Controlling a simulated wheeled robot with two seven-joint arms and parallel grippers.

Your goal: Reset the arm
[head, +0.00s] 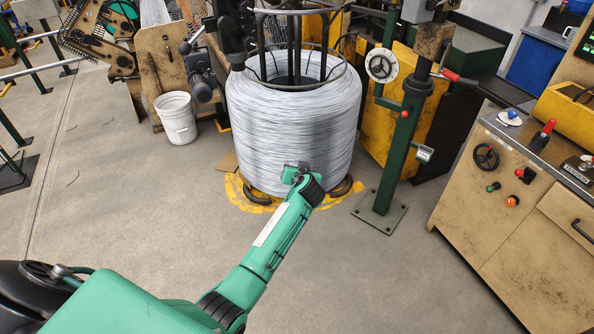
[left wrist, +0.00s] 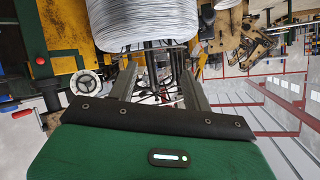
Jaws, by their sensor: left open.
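My left arm, green with black joints, reaches in from the lower left of the head view. Its far end, with the left gripper (head: 293,173), appears in front of the lower part of a large wire coil (head: 290,120). The fingers are too small to make out there. In the left wrist view the two grey fingers of the left gripper (left wrist: 159,66) stand apart with nothing held between them. That view is upside down, with the wire coil (left wrist: 143,22) at the top beyond the fingertips. I cannot tell the gap to the coil. My right gripper is in neither view.
A green post with a handwheel (head: 381,66) stands right of the coil. A control cabinet (head: 510,190) with knobs is at the right. A white bucket (head: 177,117) is left of the coil. The grey floor (head: 130,220) at left and centre is clear.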

